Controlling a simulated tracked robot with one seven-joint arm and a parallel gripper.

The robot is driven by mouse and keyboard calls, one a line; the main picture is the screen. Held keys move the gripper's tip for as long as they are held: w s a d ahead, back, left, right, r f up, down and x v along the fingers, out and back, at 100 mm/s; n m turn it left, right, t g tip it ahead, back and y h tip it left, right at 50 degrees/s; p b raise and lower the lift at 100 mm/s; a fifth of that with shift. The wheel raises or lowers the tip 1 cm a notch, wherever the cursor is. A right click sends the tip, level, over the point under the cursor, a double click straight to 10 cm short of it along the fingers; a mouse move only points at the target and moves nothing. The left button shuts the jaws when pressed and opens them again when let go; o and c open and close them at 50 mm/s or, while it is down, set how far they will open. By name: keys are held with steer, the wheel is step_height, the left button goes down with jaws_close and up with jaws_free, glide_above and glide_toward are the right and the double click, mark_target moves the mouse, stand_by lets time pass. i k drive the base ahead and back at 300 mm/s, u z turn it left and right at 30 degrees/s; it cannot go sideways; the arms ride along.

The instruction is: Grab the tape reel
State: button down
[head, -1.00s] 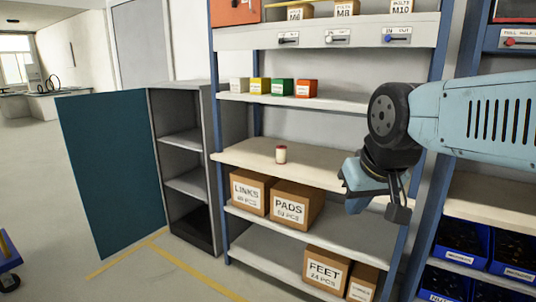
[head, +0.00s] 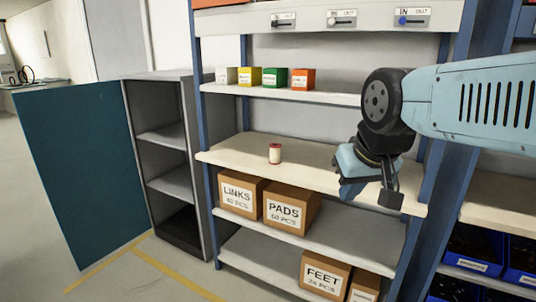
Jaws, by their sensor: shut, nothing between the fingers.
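A small pale cylinder with red ends (head: 275,153) stands upright on the middle shelf (head: 235,158). It looks like a spool, but it is too small to tell for certain that it is the tape reel. My gripper (head: 350,193) hangs in front of the shelf unit, to the right of the cylinder and a little lower in the picture. It is shut and empty, apart from the cylinder. Its fingers are small and partly hidden by the wrist.
Small coloured boxes (head: 270,77) stand on the shelf above. Cartons marked LINKS (head: 238,194) and PADS (head: 284,211) are on the shelf below. A grey cabinet (head: 165,133) with an open teal door (head: 80,175) stands left. The cylinder's shelf is otherwise clear.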

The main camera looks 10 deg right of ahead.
mark_target(275, 149)
steer(key=u, duration=1.45)
steer(key=i, duration=3.2)
steer(key=z, duration=1.35)
